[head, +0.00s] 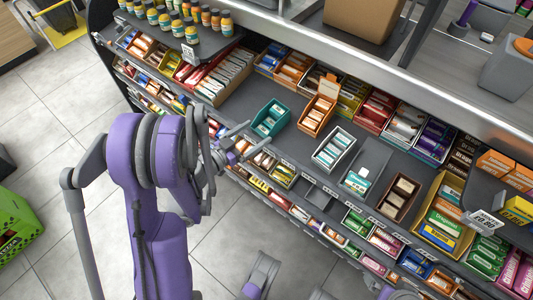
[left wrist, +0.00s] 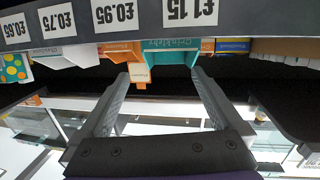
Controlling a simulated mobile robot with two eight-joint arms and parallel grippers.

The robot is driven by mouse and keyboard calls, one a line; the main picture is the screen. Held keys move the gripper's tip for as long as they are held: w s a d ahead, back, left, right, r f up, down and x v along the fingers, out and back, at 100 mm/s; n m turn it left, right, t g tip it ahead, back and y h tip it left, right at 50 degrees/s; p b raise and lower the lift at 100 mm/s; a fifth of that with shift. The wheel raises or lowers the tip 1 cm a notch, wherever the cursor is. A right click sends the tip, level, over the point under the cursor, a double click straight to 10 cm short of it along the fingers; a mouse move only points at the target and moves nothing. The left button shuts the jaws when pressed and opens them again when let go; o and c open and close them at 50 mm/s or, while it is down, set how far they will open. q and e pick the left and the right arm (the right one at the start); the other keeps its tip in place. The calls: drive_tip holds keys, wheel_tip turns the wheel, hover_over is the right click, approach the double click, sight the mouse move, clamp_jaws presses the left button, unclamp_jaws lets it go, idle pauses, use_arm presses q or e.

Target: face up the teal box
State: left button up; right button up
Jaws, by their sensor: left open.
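The teal box (head: 270,118) is an open-topped tray on the upper grey shelf, holding several teal-and-white packs. It stands apart from the row of boxes behind it. In the left wrist view the teal box (left wrist: 170,57) appears upside down, beyond and between my fingertips. My left gripper (head: 248,140) is open and empty, at the shelf's front edge just short of the teal box. It also shows in the left wrist view (left wrist: 167,74). The fingers do not appear to touch the box. I cannot make out my right gripper.
An orange box (head: 318,112) and a white box (head: 334,149) stand right of the teal box. Price tags line the front edge, with a lower candy row (head: 258,184) below. Bare shelf surrounds the teal box.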

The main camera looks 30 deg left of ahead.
sight(273, 116)
use_arm(q)
drive_tip(key=shift+s+a+f+t+b, duration=0.2)
drive_tip(key=shift+a+f+t+b, duration=0.1)
drive_tip(key=shift+a+f+t, duration=0.35)
drive_tip(key=shift+w, duration=0.15)
drive_tip(key=x, duration=1)
drive_tip(key=shift+w+a+b, duration=0.1)
drive_tip(key=shift+w+b, duration=0.2)
drive_tip(key=shift+b, duration=0.05)
use_arm(e)
drive_tip(key=shift+s+d+f, duration=0.15)
drive_tip(key=shift+d+f, duration=0.1)
drive_tip(key=shift+f, duration=0.3)
drive_tip(key=shift+s+d+f, duration=0.1)
drive_tip(key=shift+d+f, duration=0.1)
drive_tip(key=shift+f, duration=0.3)
use_arm(q)
drive_tip(key=shift+c, duration=0.2)
drive_tip(key=c, duration=1.2)
drive_tip(key=o, duration=0.9)
drive_tip(key=shift+y, duration=0.4)
drive_tip(key=c, duration=0.7)
drive_tip(key=shift+o, duration=0.2)
drive_tip(key=shift+n+y+b, duration=0.3)
drive_tip(key=shift+n+y, duration=0.5)
drive_tip(key=shift+y, duration=0.1)
use_arm(e)
drive_tip(key=shift+f, duration=0.3)
use_arm(q)
drive_tip(key=shift+a, duration=0.1)
